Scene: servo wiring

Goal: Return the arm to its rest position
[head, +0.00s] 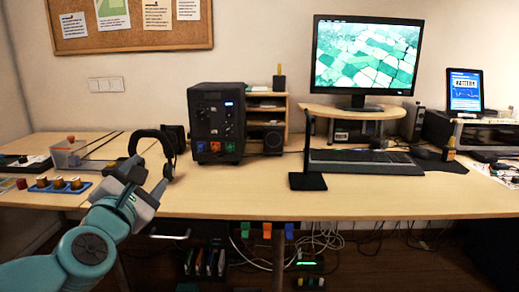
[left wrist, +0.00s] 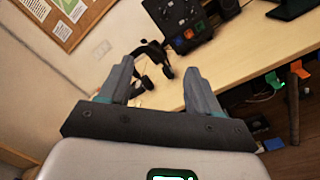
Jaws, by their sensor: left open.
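My left arm comes in from the lower left of the head view, and its gripper (head: 150,178) is in front of the desk's front left edge. In the left wrist view the two grey fingers of my left gripper (left wrist: 160,86) stand wide apart with nothing held between them. A black headset (left wrist: 152,62) shows beyond the fingertips; it also shows in the head view (head: 153,135), just behind the gripper. I cannot tell how near it is to the fingers. My right gripper is in neither view.
The wooden desk (head: 235,200) runs across the view, its front left part mostly bare. A black power unit (head: 217,125), a monitor (head: 365,58) and a keyboard (head: 362,162) stand on it. A blue tray (head: 62,187) with small knobs lies at the left. Cables hang below.

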